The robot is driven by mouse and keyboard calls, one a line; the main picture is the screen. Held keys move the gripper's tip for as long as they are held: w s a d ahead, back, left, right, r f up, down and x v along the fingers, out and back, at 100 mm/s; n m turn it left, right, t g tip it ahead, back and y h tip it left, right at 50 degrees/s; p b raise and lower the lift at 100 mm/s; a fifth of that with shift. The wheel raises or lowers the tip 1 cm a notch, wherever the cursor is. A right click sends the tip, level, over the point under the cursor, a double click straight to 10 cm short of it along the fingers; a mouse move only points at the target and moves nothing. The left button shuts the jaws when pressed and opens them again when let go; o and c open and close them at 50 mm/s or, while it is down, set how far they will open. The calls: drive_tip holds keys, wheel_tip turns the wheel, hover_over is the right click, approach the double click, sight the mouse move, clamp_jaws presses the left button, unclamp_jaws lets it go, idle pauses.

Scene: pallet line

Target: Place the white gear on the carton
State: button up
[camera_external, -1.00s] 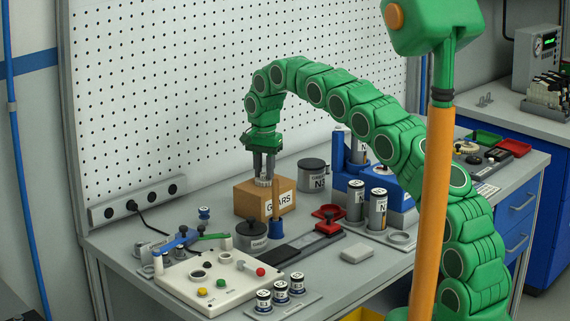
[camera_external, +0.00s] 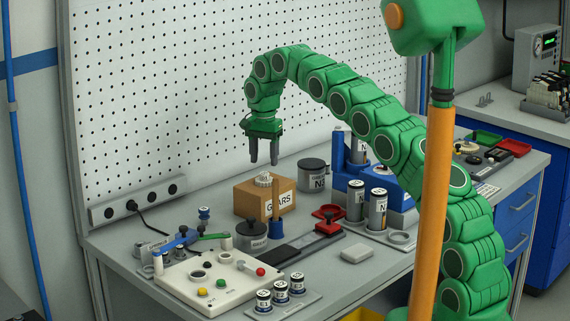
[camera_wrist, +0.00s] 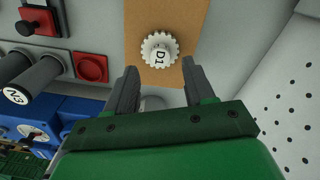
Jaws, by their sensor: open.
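The white gear (camera_external: 263,180) lies flat on top of the brown carton (camera_external: 250,204) marked "GEARS". In the wrist view the white gear (camera_wrist: 160,49), marked "D1", rests on the brown carton top (camera_wrist: 196,20), clear of its edges. My gripper (camera_external: 264,163) is open and empty, pointing down just above the gear and carton. In the wrist view my gripper's two fingers (camera_wrist: 161,80) are apart, with nothing between them, and the gear shows beyond them.
A wooden post in a blue holder (camera_external: 276,226) stands right in front of the carton. A dark lidded canister (camera_external: 314,175) is behind right, and blue equipment with grey cylinders (camera_external: 378,209) stands further right. A white control panel (camera_external: 209,282) is at front left.

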sight(265, 173)
drive_tip(key=shift+r, duration=1.75)
drive_tip(key=shift+d, duration=0.1)
drive_tip(key=s+d+r, duration=0.3)
drive_tip(key=s+d, duration=0.1)
drive_tip(key=d, duration=0.6)
drive_tip(key=s+d+r+n, duration=0.1)
drive_tip(key=s+d+r, duration=0.3)
drive_tip(key=d, duration=0.7)
drive_tip(key=s+d+r, duration=0.3)
drive_tip(key=s+d, duration=0.1)
drive_tip(key=d, duration=0.6)
drive_tip(key=s+d+f+n+g, duration=0.1)
drive_tip(key=s+d+n, duration=0.1)
drive_tip(key=s+d, duration=1.1)
drive_tip(key=s+d+f, duration=0.1)
drive_tip(key=s+f, duration=0.2)
drive_tip(key=s, duration=0.7)
drive_tip(key=s+d+f+n, duration=0.1)
drive_tip(key=s+d+f, duration=0.1)
drive_tip(key=s, duration=0.9)
drive_tip(key=shift+s+d+f+n+g, duration=0.2)
drive_tip(key=shift+f+n+g, duration=0.15)
drive_tip(key=shift+f, duration=0.55)
